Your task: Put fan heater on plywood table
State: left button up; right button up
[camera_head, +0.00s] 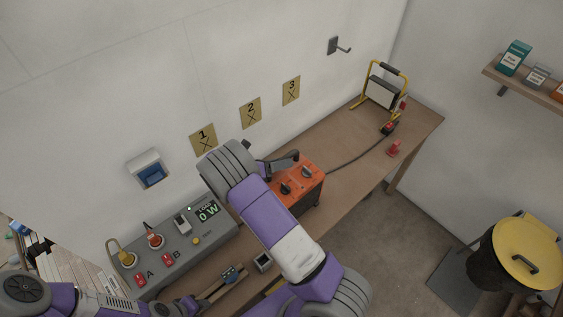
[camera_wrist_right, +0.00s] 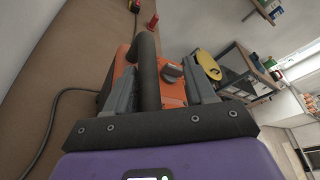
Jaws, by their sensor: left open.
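The fan heater looks to be the orange box (camera_head: 303,190) with two dark knobs and a black handle. It stands on a long brown wooden table (camera_head: 345,148) along the wall; I cannot tell whether this is the plywood table. My right gripper (camera_head: 285,161) is at the heater's top. In the right wrist view its fingers (camera_wrist_right: 160,88) lie either side of the black handle (camera_wrist_right: 148,72), and the orange body (camera_wrist_right: 170,92) shows behind. Whether they are clamped on it is unclear. My left gripper (camera_head: 192,304) is open at the bottom edge, away from the heater, and partly cut off.
A grey control panel (camera_head: 180,247) with a "0 W" display stands left of the heater. A dark cord (camera_head: 355,157) runs to a red plug (camera_head: 388,128) near a yellow-framed lamp (camera_head: 381,93). A red object (camera_head: 394,148) stands near the table's front edge. A yellow-lidded bin (camera_head: 527,255) is at right.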

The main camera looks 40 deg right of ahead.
jog(key=p+v, duration=0.1)
jog(key=v, duration=1)
jog(key=shift+a+p, duration=0.25)
jog(key=shift+p, duration=0.1)
